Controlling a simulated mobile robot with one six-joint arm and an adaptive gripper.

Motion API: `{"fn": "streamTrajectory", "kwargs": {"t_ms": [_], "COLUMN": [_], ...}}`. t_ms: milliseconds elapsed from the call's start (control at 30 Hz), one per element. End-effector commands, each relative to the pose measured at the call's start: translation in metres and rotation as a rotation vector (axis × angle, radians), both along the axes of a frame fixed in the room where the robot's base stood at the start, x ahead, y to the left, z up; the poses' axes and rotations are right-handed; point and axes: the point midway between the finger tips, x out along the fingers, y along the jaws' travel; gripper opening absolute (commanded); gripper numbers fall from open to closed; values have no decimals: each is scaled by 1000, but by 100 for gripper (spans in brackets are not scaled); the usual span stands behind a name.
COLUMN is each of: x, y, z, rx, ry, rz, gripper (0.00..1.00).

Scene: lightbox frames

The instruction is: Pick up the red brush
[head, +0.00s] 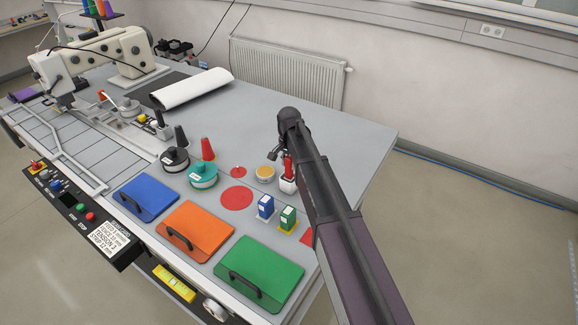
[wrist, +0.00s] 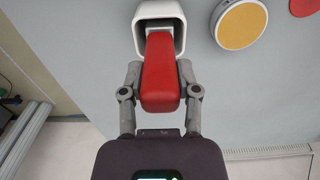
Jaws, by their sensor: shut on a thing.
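The red brush (head: 287,168) stands upright in a white holder (head: 287,185) near the right side of the grey table. In the wrist view the brush's red handle (wrist: 160,75) points towards my gripper, and its far end is inside the white holder (wrist: 160,12). My gripper (wrist: 160,92) has a finger on each side of the red handle and is shut on it. In the head view my gripper (head: 279,156) is at the top of the brush, partly hidden by my arm. The brush's lower end is hidden in the holder.
A round yellow-topped container (head: 265,173) stands just left of the holder. A sewing machine (head: 100,55) is at the far left. The table behind the brush is clear.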

Motion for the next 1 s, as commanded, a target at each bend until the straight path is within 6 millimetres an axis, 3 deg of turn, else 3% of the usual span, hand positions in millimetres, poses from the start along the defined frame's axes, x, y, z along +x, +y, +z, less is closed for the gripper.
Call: {"fn": "streamTrajectory", "kwargs": {"t_ms": [367,1000], "x": [0,0], "y": [0,0], "z": [24,87], "rx": [0,0], "ry": [0,0], "rz": [0,0], "gripper": [0,0]}}
